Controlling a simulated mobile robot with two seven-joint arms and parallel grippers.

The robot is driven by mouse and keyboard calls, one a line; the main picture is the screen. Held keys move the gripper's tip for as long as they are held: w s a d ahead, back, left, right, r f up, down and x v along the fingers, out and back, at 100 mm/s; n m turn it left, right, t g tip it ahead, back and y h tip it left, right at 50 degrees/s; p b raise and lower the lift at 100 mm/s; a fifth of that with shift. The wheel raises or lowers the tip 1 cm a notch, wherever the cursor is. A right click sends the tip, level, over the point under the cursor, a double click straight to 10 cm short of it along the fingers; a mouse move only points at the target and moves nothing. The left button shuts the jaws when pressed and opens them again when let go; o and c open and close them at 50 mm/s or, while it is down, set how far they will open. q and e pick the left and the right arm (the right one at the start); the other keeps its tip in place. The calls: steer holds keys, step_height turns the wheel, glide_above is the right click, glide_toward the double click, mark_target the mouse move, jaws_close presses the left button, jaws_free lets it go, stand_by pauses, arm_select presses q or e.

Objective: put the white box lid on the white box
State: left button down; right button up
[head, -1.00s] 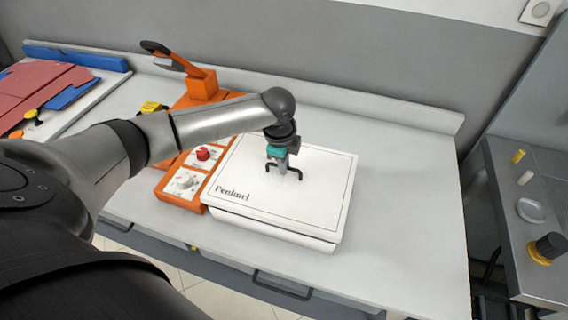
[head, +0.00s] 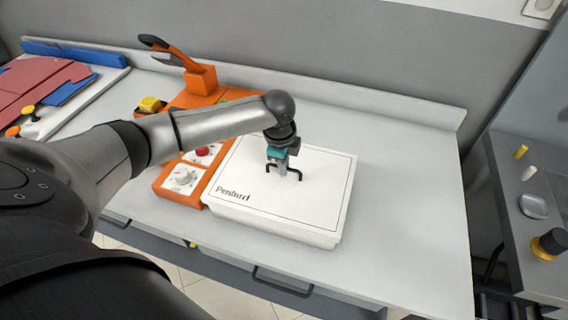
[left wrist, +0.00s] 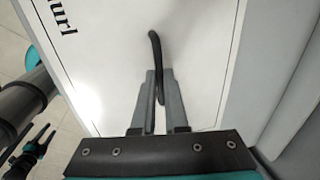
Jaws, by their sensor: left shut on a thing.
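The white box lid (head: 318,205) is a flat white panel with dark lettering and a thin dark border. It lies over the white box (head: 270,230), lined up with it, and I see no clear gap between them. The lid hides the inside of the box. My left gripper (head: 284,172) is above the middle of the lid, shut on its dark handle. The left wrist view shows the fingers (left wrist: 160,80) around the handle (left wrist: 155,50). Part of what looks like my right gripper (left wrist: 40,142) shows at the lower left there; its jaws are unclear.
An orange machine (head: 200,82) with a lever and knobs stands close against the box's left side. Red and blue boards (head: 40,85) lie at the far left. The grey table (head: 410,200) is clear right of the box. A darker side table (head: 520,190) holds small items.

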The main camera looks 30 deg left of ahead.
arm_select(q)
steer(key=shift+p, duration=0.85)
stand_by(0.7)
steer(key=shift+f, duration=1.15)
stand_by(1.2)
steer(key=c, duration=0.9)
jaws_free()
steer(key=shift+o, duration=0.2)
step_height(320, 180, up, 15)
steer(key=s+p, duration=0.1)
steer(key=s, duration=0.2)
steer(key=shift+d, duration=0.35)
